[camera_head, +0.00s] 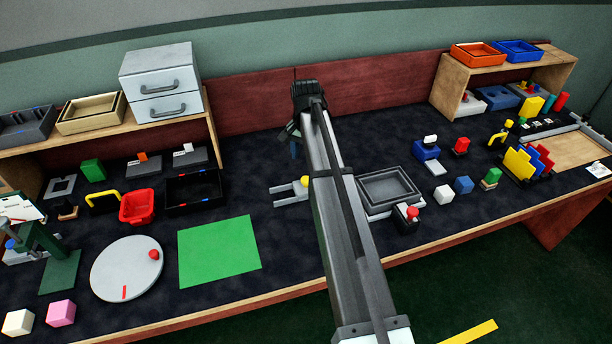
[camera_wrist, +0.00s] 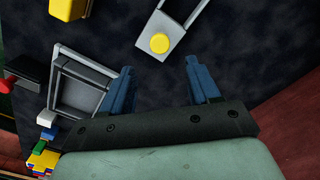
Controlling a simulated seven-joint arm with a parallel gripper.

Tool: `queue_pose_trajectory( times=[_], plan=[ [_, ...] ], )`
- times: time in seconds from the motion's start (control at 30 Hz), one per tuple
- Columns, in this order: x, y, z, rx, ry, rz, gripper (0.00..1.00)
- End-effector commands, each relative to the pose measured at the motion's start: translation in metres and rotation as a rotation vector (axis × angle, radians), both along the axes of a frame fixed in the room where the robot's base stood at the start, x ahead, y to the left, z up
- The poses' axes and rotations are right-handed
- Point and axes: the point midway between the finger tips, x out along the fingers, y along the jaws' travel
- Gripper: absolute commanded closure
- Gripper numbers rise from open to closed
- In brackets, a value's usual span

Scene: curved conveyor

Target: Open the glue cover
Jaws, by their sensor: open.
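I see nothing labelled as glue. A light grey two-pronged part (camera_head: 290,193) with a round yellow top (camera_head: 304,181) lies on the dark mat, partly hidden by my arm. In the wrist view the grey part (camera_wrist: 181,24) and its yellow round top (camera_wrist: 159,43) lie beyond the space between my fingers. I cannot tell whether this is the glue cover. My gripper (camera_head: 294,148) hangs above the back of the table, behind the grey part. Its blue fingers are apart in the wrist view (camera_wrist: 160,72), with nothing between them.
A grey tray (camera_head: 362,196) stands just right of my arm, with a red-topped part (camera_head: 412,212) in front of it. A green sheet (camera_head: 219,251) and a white turntable (camera_head: 125,270) lie left. The red back panel (camera_head: 250,100) is close behind my gripper.

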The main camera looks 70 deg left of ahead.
Motion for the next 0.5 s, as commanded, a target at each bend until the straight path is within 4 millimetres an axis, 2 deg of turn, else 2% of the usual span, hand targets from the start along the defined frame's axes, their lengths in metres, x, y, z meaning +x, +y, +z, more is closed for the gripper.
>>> queue_pose_trajectory(
  times=[0.03,0.2,0.5],
  plan=[
    [0.000,-0.001,-0.011,-0.002,0.001,0.000,0.39],
    [0.000,-0.001,-0.041,-0.001,0.001,0.000,0.39],
    [0.000,0.000,-0.078,0.001,0.001,0.000,0.39]
  ],
)
